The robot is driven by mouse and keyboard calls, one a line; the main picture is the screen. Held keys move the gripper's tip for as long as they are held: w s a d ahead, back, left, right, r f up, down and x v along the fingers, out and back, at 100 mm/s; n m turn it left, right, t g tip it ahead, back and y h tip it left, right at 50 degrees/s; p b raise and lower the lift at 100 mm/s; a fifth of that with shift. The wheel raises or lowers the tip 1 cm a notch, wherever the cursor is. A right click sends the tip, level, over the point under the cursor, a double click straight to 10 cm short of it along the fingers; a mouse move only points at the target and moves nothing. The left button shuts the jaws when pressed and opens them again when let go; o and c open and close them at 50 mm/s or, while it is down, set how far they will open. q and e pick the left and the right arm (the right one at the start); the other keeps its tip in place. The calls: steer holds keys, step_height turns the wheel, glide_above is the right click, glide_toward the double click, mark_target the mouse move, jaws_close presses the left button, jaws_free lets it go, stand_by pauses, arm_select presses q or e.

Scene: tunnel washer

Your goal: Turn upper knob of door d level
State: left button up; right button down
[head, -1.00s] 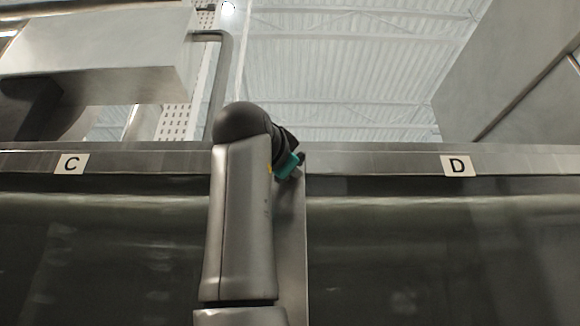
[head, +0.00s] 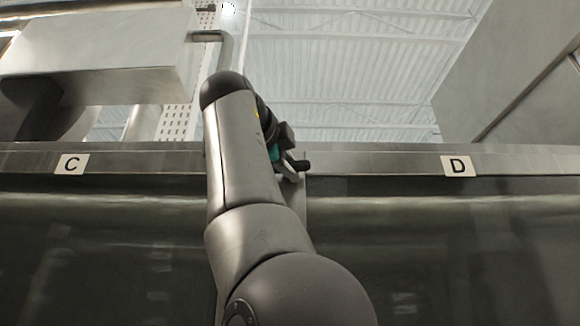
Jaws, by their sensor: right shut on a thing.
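Door D is the dark panel (head: 440,255) on the right, under a metal rail that bears a white label "D" (head: 458,166). A small black knob (head: 303,165) sticks out at the upper left edge of this door, by the upright strip between the doors. My right gripper (head: 289,162), with a teal part, is at this knob and is shut on it. The knob is mostly hidden by the gripper, so its exact angle is hard to tell. My right arm covers part of the strip below. My left gripper is not in view.
Door C is the dark panel (head: 90,250) on the left, with a label "C" (head: 72,164) above it. A metal rail (head: 380,162) runs across above both doors. A metal box (head: 100,60) and a pipe (head: 224,55) stand above at the left. The front of door D is clear.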

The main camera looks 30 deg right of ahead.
steer(key=shift+m, duration=0.6)
stand_by(0.5)
steer(key=c, duration=0.9)
jaws_free()
steer(key=v, duration=1.5)
steer(key=shift+s+a+r, duration=0.1)
steer(key=shift+s+r, duration=0.05)
steer(key=shift+r, duration=0.1)
